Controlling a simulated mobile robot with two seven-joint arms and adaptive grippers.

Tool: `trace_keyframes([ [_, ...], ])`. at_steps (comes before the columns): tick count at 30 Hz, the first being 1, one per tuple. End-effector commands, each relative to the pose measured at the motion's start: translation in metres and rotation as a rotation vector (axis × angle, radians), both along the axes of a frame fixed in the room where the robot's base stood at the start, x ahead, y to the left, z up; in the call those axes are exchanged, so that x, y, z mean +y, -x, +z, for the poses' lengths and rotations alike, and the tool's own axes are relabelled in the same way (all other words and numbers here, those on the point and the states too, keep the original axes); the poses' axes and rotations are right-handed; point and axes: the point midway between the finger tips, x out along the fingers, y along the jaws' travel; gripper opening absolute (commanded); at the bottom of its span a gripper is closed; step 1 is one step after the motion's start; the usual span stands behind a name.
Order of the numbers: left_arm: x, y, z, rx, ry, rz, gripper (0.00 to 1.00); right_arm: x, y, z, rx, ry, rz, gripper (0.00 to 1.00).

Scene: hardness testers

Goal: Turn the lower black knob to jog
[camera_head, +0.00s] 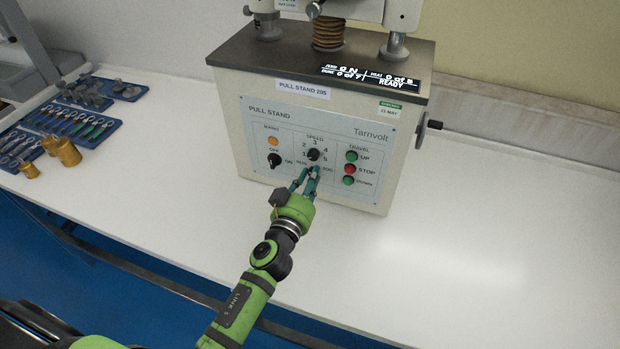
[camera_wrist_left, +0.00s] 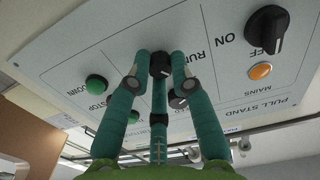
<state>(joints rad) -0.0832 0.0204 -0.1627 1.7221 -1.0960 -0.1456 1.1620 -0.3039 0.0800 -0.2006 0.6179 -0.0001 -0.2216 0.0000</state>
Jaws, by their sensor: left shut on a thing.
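The pull stand's front panel (camera_head: 262,112) faces me. The lower black knob (camera_wrist_left: 160,64) shows between my left gripper's fingertips in the left wrist view, beside the RUN label. In the head view the fingers largely hide this knob, and the JOG label is just right of them. My left gripper (camera_head: 311,172) is shut on the lower knob; its teal fingers also show in the wrist view (camera_wrist_left: 161,62). The knob's pointer direction is hard to tell. The black speed knob (camera_head: 313,155) is just above it. My right gripper is not in view.
The black mains knob (camera_head: 274,160) is at the panel's left. The green UP (camera_head: 351,156), red STOP (camera_head: 350,169) and green DOWN (camera_head: 348,180) buttons are at the right. Blue tool trays (camera_head: 100,137) lie at the left. The white bench (camera_head: 480,230) is clear at the right.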

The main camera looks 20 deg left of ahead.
Motion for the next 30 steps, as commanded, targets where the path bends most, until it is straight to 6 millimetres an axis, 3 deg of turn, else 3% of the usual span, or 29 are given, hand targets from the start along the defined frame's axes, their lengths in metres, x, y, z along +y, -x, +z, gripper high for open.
trace_keyframes([
  [30, -0.0003, -0.0003, 0.0011, -0.036, -0.944, 0.0, 0.0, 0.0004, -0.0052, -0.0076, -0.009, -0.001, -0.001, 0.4],
])
